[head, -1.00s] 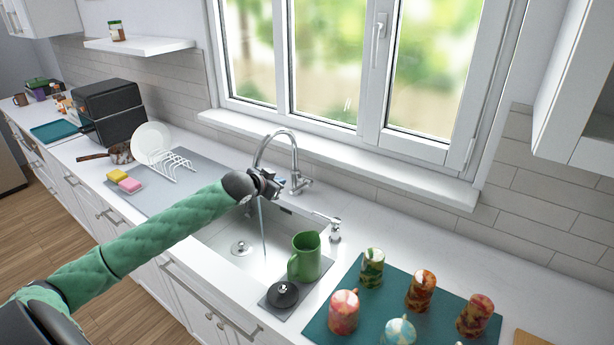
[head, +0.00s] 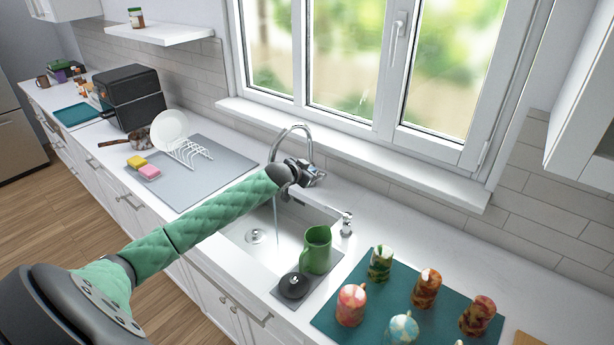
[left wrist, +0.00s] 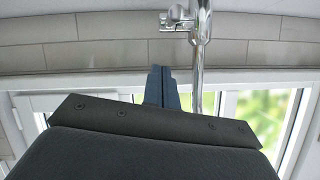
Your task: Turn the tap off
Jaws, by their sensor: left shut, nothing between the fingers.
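The chrome tap (head: 292,128) arches over the sink (head: 248,232) below the window. A thin stream of water (head: 276,215) runs from its spout into the basin. My left gripper (head: 316,176) is in front of the tap's lower body and hides its base and lever in the head view. In the left wrist view, the shut, empty fingers (left wrist: 161,88) are beside the tap's upright pipe (left wrist: 199,55), with a gap between them. The tap's lever (left wrist: 176,16) shows near the top of that view. My right gripper is not in view.
A green jug (head: 317,250) stands at the sink's right end by a black round lid (head: 293,285). A soap dispenser (head: 346,224) is right of the tap. Several mugs stand on a teal mat (head: 385,322). A dish rack (head: 188,153) is left.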

